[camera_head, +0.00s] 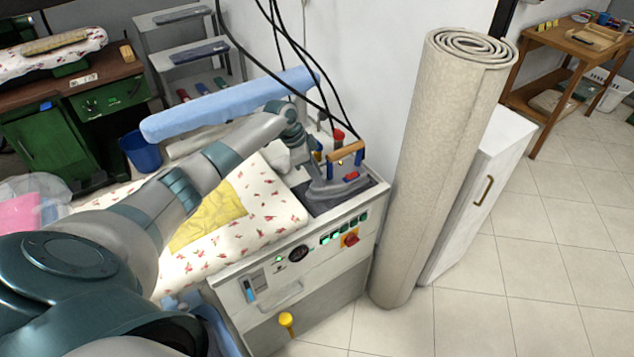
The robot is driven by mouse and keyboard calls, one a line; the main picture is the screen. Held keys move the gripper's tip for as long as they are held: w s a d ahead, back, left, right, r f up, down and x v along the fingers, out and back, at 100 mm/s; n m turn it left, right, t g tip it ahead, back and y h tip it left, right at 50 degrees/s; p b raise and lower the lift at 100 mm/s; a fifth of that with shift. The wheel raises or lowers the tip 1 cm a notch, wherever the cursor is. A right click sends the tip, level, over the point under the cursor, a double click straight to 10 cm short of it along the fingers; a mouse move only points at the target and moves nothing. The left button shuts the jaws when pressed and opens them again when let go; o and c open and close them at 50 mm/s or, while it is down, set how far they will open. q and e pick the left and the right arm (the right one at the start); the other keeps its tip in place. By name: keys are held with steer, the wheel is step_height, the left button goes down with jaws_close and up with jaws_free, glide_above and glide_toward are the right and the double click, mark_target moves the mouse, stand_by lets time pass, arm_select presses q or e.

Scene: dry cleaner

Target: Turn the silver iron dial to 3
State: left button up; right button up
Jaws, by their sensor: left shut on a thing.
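The silver iron (345,187), with a wooden handle (345,152) and blue supports, sits on a dark rest at the right end of the ironing station. My left arm reaches across the station from the left. My left gripper (314,168) is at the iron's left side, shut on what appears to be the iron dial. The fingertips are small here, and the dial and its numbers are hidden or too small to read. My right gripper is not in view.
The ironing station (330,270) has a floral cover (270,213), a yellow cloth (208,217) and front controls. A blue padded arm (230,103) and hanging black cables are behind my arm. A rolled carpet (440,160) stands close on the right, beside a white cabinet (480,195).

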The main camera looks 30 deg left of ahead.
arm_select(q)
steer(key=shift+w+m+g+b, duration=0.1)
steer(key=shift+m+g+b, duration=0.5)
steer(key=shift+m+b, duration=0.85)
steer(key=o, duration=0.7)
steer(key=shift+h, duration=0.3)
steer(key=shift+o, duration=0.2)
steer(key=shift+a, duration=0.1)
steer(key=b+v, duration=0.4)
steer(key=v, duration=1.3)
steer(key=shift+r+b, duration=0.2)
steer(key=shift+b, duration=0.15)
